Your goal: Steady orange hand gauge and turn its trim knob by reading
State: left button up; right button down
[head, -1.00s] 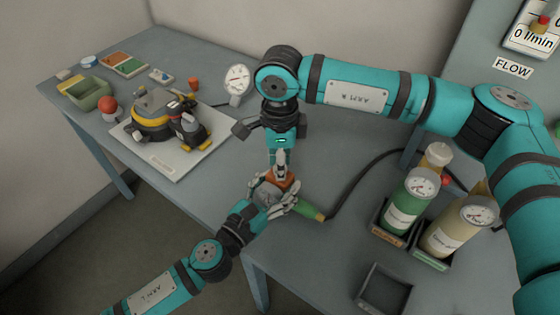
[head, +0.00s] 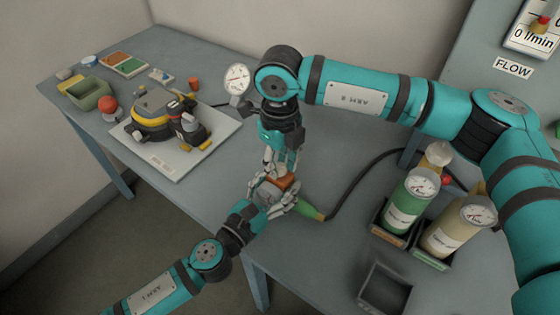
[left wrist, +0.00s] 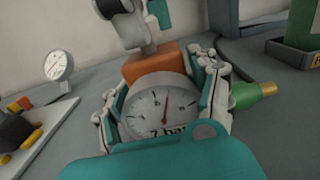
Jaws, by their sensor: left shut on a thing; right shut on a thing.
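The orange hand gauge shows in the left wrist view with its orange block (left wrist: 153,63) above a round white dial (left wrist: 162,107). My left gripper (head: 272,195) is shut around the gauge body, one finger on each side of the dial. My right gripper (head: 282,166) comes down from above and is shut at the top of the orange block (head: 284,182). The trim knob is hidden between its fingers. A green and yellow fitting (head: 309,211) sticks out at the gauge's right and joins a black hose (head: 347,190).
A breathing set (head: 166,118) lies on a white board (head: 166,160) at the left. A standing dial (head: 237,78) is behind my right gripper. A green cylinder (head: 405,205) and a tan cylinder (head: 452,235) stand in holders at the right. An empty black holder (head: 384,290) is in front.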

aim_at(280, 167)
pick_arm(q)
jog(key=shift+w+a+f, duration=0.1)
pick_arm(e)
jog(key=shift+m, duration=0.5)
jog(key=c, duration=1)
grip_release()
notch_tip(280, 167, up, 12)
pick_arm(q)
jog(key=o, duration=1.8)
